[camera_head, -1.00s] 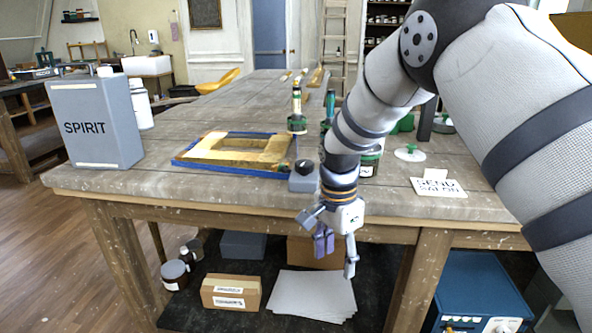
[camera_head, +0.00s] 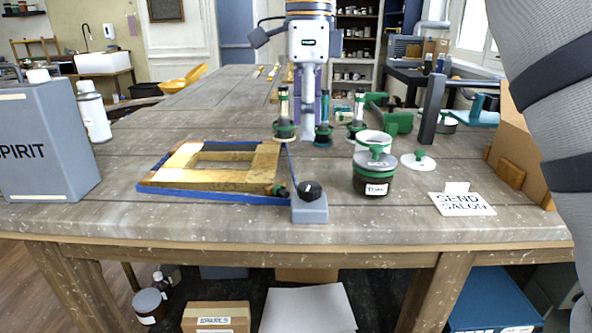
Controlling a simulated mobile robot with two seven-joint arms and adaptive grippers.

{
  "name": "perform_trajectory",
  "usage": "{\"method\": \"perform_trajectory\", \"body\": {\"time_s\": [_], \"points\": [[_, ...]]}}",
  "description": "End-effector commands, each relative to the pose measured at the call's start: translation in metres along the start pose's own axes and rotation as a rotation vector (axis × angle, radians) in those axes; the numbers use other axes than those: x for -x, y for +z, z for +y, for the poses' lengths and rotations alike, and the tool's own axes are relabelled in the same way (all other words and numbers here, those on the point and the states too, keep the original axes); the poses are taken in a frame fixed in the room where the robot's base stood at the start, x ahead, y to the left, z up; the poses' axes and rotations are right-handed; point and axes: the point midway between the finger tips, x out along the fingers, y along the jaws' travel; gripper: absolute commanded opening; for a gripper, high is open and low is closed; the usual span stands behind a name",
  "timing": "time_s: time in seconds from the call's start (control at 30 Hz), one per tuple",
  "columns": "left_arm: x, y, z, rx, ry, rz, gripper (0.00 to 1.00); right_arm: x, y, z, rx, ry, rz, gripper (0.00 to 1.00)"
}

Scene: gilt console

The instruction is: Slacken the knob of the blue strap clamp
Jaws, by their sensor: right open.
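The blue strap (camera_head: 222,197) runs round a gilt wooden frame (camera_head: 220,181) lying flat on the workbench. Its grey clamp block (camera_head: 310,209) sits at the frame's front right corner, with a black knob (camera_head: 309,190) on top. The knob is in plain view, with nothing touching it. My right gripper (camera_head: 309,105) is open, fingers pointing down, beyond the clamp at the picture's top middle. It is apart from the knob, and its lower part is partly lost among the brush pots behind. My left gripper is not in view.
A grey spirit can (camera_head: 45,140) stands at left. A sign card (camera_head: 462,203) lies at right. The bench front is clear.

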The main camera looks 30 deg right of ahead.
Motion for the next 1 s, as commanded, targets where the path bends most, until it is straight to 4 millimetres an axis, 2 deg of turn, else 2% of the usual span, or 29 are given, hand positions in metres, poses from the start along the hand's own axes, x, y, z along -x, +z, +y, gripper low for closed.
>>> {"method": "perform_trajectory", "body": {"time_s": [0.3, 0.4, 0.57, 0.8, 1.0], "points": [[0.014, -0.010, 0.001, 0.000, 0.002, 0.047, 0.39, -0.074, -0.001, 0.002, 0.003, -0.002, -0.004, 0.54], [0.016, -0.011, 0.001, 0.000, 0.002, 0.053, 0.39, -0.093, -0.001, 0.001, 0.004, -0.002, -0.003, 0.54], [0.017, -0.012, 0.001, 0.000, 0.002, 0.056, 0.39, -0.107, 0.000, 0.001, 0.004, -0.003, -0.003, 0.54], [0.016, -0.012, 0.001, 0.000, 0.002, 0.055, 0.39, -0.109, 0.000, 0.001, 0.004, -0.003, -0.002, 0.54], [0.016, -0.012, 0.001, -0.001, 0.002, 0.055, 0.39, -0.109, 0.000, 0.001, 0.004, -0.003, -0.002, 0.09]]}}
